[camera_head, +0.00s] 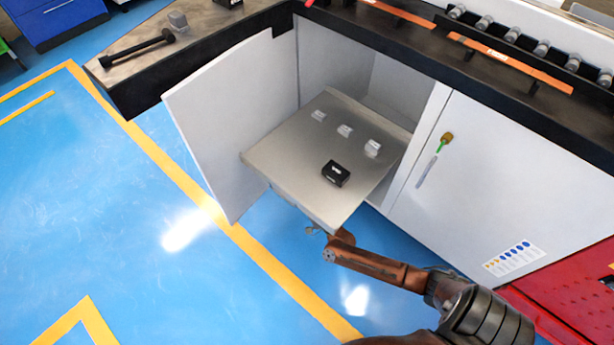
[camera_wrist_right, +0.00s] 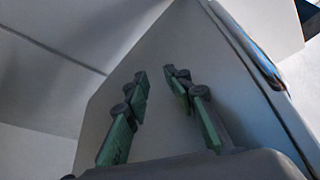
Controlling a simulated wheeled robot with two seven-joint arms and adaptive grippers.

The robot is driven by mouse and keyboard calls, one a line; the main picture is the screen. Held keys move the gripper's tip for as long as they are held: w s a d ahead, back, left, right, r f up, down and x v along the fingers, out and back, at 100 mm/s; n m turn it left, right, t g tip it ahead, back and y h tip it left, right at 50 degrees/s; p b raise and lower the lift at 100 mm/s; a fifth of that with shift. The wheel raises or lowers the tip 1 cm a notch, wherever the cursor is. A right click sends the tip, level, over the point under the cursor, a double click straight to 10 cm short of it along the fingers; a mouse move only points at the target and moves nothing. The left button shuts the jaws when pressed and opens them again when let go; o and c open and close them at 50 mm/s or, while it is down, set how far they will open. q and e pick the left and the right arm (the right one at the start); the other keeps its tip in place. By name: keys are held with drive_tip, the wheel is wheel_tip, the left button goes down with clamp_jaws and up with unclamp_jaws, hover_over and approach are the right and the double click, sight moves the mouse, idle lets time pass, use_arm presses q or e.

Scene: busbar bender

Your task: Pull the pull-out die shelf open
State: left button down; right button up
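The pull-out die shelf (camera_head: 290,150) is a grey metal tray that sticks out of the open cabinet, past the door opening. Several small pale die blocks and one black block (camera_head: 336,173) sit on it. My right arm comes in from the lower right. My right gripper (camera_head: 318,231) is low at the shelf's front edge, partly hidden under it. In the right wrist view my right gripper (camera_wrist_right: 157,73) has its two green-padded fingers apart, with nothing seen between them, against a grey panel. I cannot tell whether it touches the shelf. My left gripper is not in view.
The left cabinet door (camera_head: 232,120) stands open beside the shelf. A dark-edged worktop (camera_head: 480,75) runs above. A red panel (camera_head: 570,290) is at lower right. Blue floor in front is clear.

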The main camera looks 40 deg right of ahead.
drive_tip(key=a, duration=0.2)
drive_tip(key=shift+a, duration=0.3)
drive_tip(key=shift+s+d, duration=0.2)
drive_tip(key=shift+d, duration=0.7)
drive_tip(key=shift+s+d+f, duration=0.1)
drive_tip(key=shift+s+d, duration=0.15)
drive_tip(key=shift+s, duration=0.05)
drive_tip(key=shift+s+f, duration=0.1)
drive_tip(key=shift+s, duration=0.2)
drive_tip(key=shift+p+v, duration=0.3)
drive_tip(key=shift+v, duration=3.35)
drive_tip(key=v, duration=1.2)
